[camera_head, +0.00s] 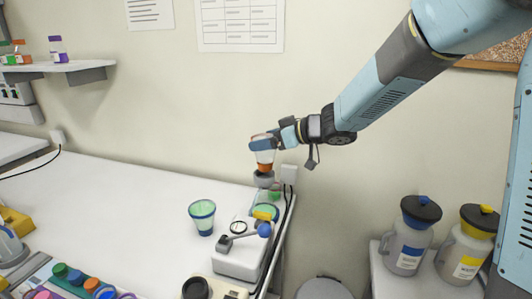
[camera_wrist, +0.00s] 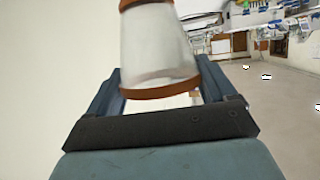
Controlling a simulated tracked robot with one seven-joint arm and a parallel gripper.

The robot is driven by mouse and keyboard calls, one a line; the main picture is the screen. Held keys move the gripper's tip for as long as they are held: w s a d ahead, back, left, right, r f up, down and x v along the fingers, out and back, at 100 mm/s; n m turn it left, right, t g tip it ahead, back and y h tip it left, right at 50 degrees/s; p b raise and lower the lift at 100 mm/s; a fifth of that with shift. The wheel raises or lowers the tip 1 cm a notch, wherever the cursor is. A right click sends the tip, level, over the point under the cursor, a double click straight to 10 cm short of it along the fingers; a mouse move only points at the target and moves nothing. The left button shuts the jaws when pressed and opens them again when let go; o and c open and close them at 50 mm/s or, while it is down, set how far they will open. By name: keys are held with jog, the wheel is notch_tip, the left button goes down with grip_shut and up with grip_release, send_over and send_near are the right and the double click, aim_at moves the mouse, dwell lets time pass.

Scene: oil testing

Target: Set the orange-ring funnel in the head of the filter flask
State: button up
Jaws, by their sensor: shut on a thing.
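My gripper (camera_head: 264,143) is shut on the orange-ring funnel (camera_head: 264,157) and holds it roughly upright at the back right end of the bench. The funnel is clear and whitish, with an orange lower part. In the wrist view the funnel (camera_wrist: 158,50) sits between the two fingers, with an orange-brown band at each end. Directly below it in the head view is a grey head (camera_head: 264,180), which looks like the filter flask's head. The flask's body is small and partly hidden behind things. I cannot tell whether the funnel touches the head.
Dark cables run along the bench's right edge. Two jugs, blue-labelled (camera_head: 410,240) and yellow-labelled (camera_head: 467,245), stand at the right. The bench's middle is clear.

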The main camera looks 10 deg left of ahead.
jog(key=shift+w+a+f, duration=0.15)
jog(key=shift+w+f, duration=0.1)
jog(key=shift+f, duration=0.1)
jog(key=shift+w+a+f, duration=0.1)
jog(key=shift+w+f, duration=0.1)
jog(key=shift+f, duration=1.55)
jog(key=o, duration=0.9)
jog(key=shift+f, duration=0.15)
